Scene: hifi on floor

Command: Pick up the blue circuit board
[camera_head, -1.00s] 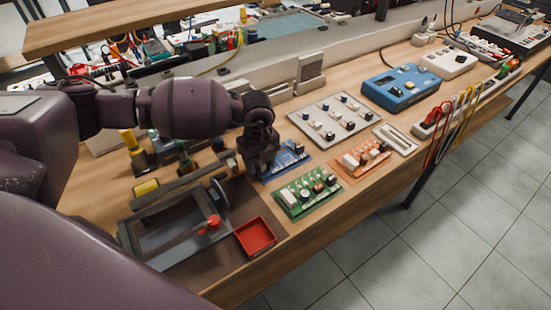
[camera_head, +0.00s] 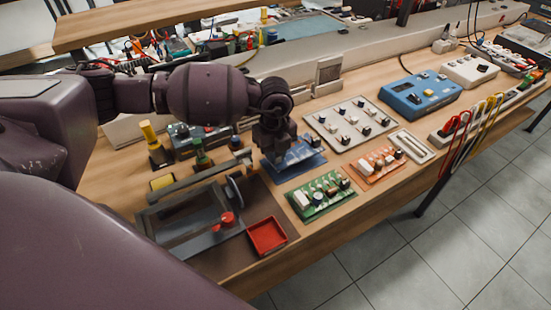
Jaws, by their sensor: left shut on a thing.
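The blue circuit board (camera_head: 301,160) is on the workbench's left half, left of the white component panel and behind the green board. My left gripper (camera_head: 275,158) points down at the board's left end and is shut on it. The gripper hides that end of the board and the fingertips are hard to make out. The board looks slightly tilted; I cannot tell how far it is off the bench. My right gripper is not in view.
A green board (camera_head: 322,199) and an orange board (camera_head: 378,165) lie close in front. A white panel with knobs (camera_head: 350,122) is behind right. A grey vise-like fixture (camera_head: 190,222) and red tray (camera_head: 267,236) stand at the front left. A blue box (camera_head: 420,93) is farther right.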

